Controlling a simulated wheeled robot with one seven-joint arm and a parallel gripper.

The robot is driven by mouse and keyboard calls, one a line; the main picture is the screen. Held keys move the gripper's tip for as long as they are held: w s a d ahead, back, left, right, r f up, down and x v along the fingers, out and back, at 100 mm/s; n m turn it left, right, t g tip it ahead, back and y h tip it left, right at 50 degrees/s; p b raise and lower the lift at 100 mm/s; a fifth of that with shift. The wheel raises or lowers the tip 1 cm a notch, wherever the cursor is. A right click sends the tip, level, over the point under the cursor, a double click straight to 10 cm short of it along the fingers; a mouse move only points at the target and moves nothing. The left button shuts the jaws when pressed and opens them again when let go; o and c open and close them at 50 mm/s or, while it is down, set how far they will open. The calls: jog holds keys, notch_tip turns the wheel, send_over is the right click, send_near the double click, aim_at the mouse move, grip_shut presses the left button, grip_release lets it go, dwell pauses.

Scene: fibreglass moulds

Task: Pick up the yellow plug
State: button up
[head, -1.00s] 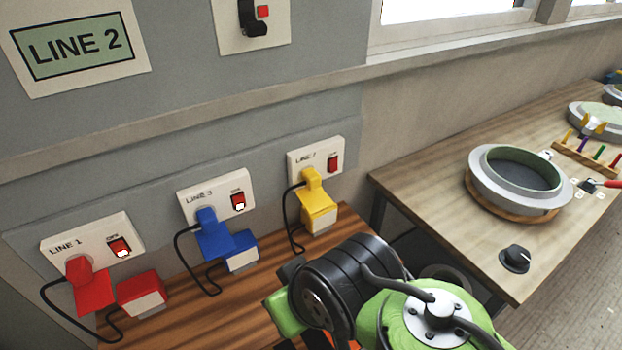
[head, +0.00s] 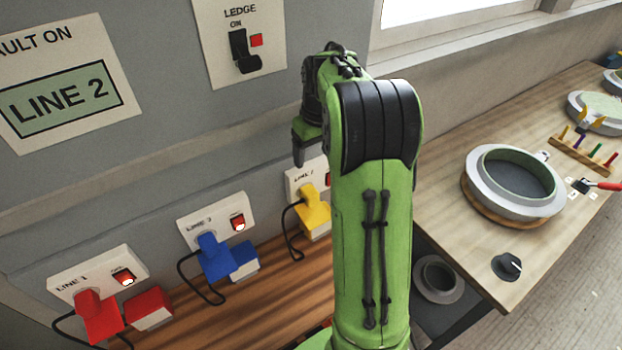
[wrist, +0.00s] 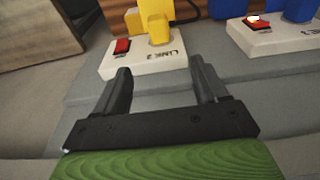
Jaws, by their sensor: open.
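The yellow plug (head: 309,205) sits in the white LINE 2 socket plate on the grey wall, with a black cord at its left. A yellow block with a pale end (head: 318,228) is just below it, on the wooden ledge. In the wrist view the yellow plug (wrist: 159,29) stands in the white plate (wrist: 145,60), beyond my fingertips. My gripper (wrist: 160,82) is open and empty, its two dark fingers apart, with the plate ahead of them. In the head view my arm rises in front of the wall, and a dark finger (head: 298,152) shows just above the plate.
A red plug (head: 97,313) and a blue plug (head: 215,258) sit in sockets to the left. A red switch (wrist: 122,46) is beside the yellow plug. A wooden table (head: 440,205) with round moulds stands at the right. A black ledge switch (head: 241,50) is on the wall above.

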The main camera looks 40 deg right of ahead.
aim_at(309, 190)
jog(key=f, duration=0.3)
jog(key=w+f, duration=0.1)
jog(key=f, duration=0.3)
jog(key=f+b, duration=0.1)
jog(key=f, duration=0.3)
jog(key=shift+w, duration=0.15)
jog(key=f, duration=0.4)
jog(key=shift+w+d+f, duration=0.15)
jog(key=shift+w+f, duration=0.15)
jog(key=shift+w, duration=0.05)
jog(key=shift+s, duration=0.1)
jog(key=shift+c, duration=1.2)
jog(key=c, duration=0.9)
jog(key=shift+c, duration=0.2)
jog(key=shift+r, duration=0.15)
